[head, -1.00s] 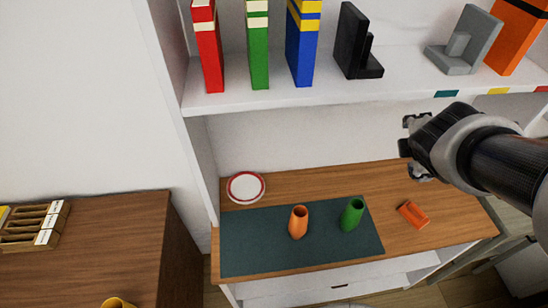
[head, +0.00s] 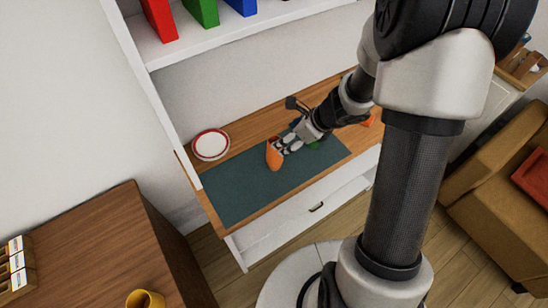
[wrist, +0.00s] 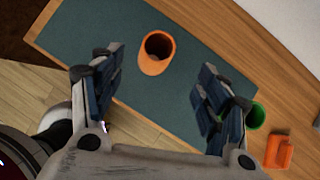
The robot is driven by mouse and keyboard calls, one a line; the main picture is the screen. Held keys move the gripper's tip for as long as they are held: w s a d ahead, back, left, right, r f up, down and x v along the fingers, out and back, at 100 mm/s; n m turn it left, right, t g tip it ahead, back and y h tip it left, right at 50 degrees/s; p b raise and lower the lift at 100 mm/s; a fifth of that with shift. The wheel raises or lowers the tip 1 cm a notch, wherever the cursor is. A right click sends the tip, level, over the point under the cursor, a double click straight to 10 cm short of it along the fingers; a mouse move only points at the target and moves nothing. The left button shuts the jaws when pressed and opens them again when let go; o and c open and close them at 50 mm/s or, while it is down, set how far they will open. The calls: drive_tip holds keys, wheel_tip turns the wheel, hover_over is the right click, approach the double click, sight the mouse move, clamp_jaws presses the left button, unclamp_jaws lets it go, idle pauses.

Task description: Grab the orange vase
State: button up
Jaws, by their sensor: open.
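The orange vase (head: 274,155) stands upright on the dark green mat (head: 235,188) on the wooden cabinet top. In the wrist view the orange vase (wrist: 156,54) lies ahead of my gripper, with its dark round opening showing. My gripper (wrist: 158,80) is open and empty, its fingers apart on either side below the vase in that view. In the head view my gripper (head: 285,146) is close beside the vase on its right and partly covers the mat. I cannot tell whether a finger touches the vase.
A green vase (wrist: 257,116) stands just right of my right finger, and an orange block-like item (wrist: 279,151) lies beyond it. A white plate with a red rim (head: 210,145) sits at the back left. The shelf (head: 190,45) with books overhangs the cabinet.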

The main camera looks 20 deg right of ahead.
sight(275, 154)
drive_tip(key=b+x, duration=0.1)
drive_tip(key=x, duration=0.3)
drive_tip(key=shift+w+a+f, duration=0.1)
drive_tip(key=shift+f, duration=0.25)
drive_tip(key=b+x, duration=0.2)
drive_tip(key=x, duration=0.3)
drive_tip(key=shift+s+f+b, duration=0.2)
drive_tip(key=shift+s+b, duration=0.05)
drive_tip(key=shift+b, duration=0.15)
drive_tip(key=shift+r, duration=0.1)
drive_tip(key=shift+c, duration=0.5)
drive_tip(key=c, duration=1.2)
